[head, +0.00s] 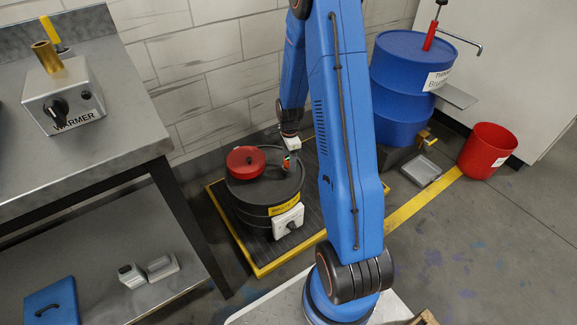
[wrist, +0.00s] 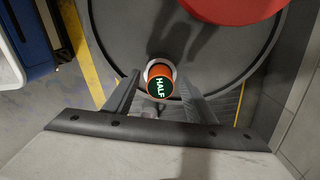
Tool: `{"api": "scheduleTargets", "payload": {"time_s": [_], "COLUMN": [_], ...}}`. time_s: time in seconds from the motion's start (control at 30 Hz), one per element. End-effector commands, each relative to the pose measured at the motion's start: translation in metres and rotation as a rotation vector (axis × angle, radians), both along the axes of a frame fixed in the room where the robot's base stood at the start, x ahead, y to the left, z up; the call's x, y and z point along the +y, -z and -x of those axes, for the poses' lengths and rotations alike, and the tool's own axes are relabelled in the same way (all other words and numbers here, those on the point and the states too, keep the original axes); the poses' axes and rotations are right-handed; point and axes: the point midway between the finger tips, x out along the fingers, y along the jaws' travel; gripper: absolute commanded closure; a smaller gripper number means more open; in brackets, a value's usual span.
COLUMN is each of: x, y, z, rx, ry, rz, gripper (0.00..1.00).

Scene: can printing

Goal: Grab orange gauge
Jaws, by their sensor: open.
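In the head view the gauge (head: 286,163) is a small orange spot at the right of the drum (head: 258,207) top, partly hidden by my gripper (head: 291,150). In the wrist view my gripper (wrist: 160,84) is open, with one finger on each side of the gauge. I cannot tell whether the fingers touch it.
A red lid (head: 245,162) lies on the drum top beside the gauge. The drum stands on a yellow-edged platform (head: 262,268) by the brick wall. A blue barrel (head: 403,75) and a red bin (head: 487,150) are at right. A grey bench (head: 95,135) is at left.

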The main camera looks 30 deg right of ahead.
Motion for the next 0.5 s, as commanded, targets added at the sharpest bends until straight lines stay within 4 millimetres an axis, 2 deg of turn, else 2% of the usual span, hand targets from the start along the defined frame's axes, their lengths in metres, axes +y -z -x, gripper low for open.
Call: {"api": "scheduleTargets", "payload": {"time_s": [0.23, 0.27, 0.43, 0.5], "x": [0.0, 0.0, 0.0, 0.0], "y": [0.0017, 0.0017, 0.0016, 0.0014], "z": [0.0001, 0.0001, 0.0001, 0.0], "rx": [0.0, 0.0, 0.0, 0.0], "ry": [0.0, 0.0, 0.0, 0.0], "rz": [0.0, 0.0, 0.0, 0.0], "gripper": [0.49, 0.52, 0.92, 1.0]}}
